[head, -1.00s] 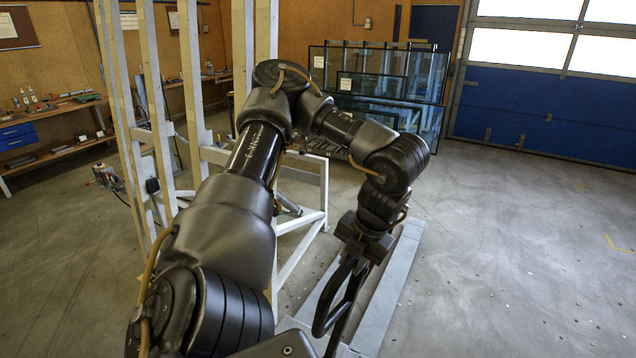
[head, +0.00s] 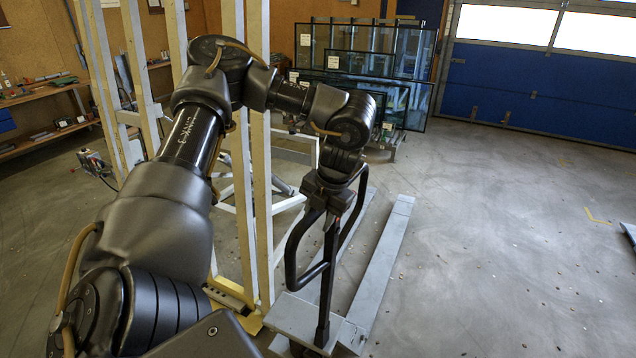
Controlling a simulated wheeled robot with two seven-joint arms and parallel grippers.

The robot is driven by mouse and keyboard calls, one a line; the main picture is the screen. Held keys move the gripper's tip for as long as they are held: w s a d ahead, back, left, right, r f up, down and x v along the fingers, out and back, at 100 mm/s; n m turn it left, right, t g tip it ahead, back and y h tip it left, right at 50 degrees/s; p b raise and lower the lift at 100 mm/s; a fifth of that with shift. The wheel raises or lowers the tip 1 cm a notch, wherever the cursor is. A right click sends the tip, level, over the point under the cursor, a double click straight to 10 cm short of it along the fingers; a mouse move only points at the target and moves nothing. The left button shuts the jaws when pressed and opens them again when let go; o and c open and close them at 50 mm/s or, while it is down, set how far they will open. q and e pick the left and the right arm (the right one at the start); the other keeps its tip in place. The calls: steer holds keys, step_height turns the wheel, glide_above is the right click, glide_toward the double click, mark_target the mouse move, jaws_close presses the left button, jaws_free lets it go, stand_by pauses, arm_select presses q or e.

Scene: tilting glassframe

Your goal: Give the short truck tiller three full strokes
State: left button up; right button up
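The tiller (head: 328,268) is a black looped handle on a dark shaft. It rises nearly upright from the front of a pale grey pallet truck (head: 381,255), whose long forks run away along the floor. My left gripper (head: 333,197) is at the top of the tiller's loop and appears shut on it; the fingertips are largely hidden by the dark gripper body and handle. My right gripper is not in view.
A white timber frame with tall posts (head: 262,190) stands close left of the truck, partly behind my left arm. Framed glass panes (head: 405,65) lean at the back. Workbenches (head: 45,90) line the left wall. The floor (head: 490,240) at right is open, with scattered bits.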

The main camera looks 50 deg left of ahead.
arm_select(q)
steer(key=o, duration=0.3)
steer(key=v, duration=1.1)
stand_by(0.5)
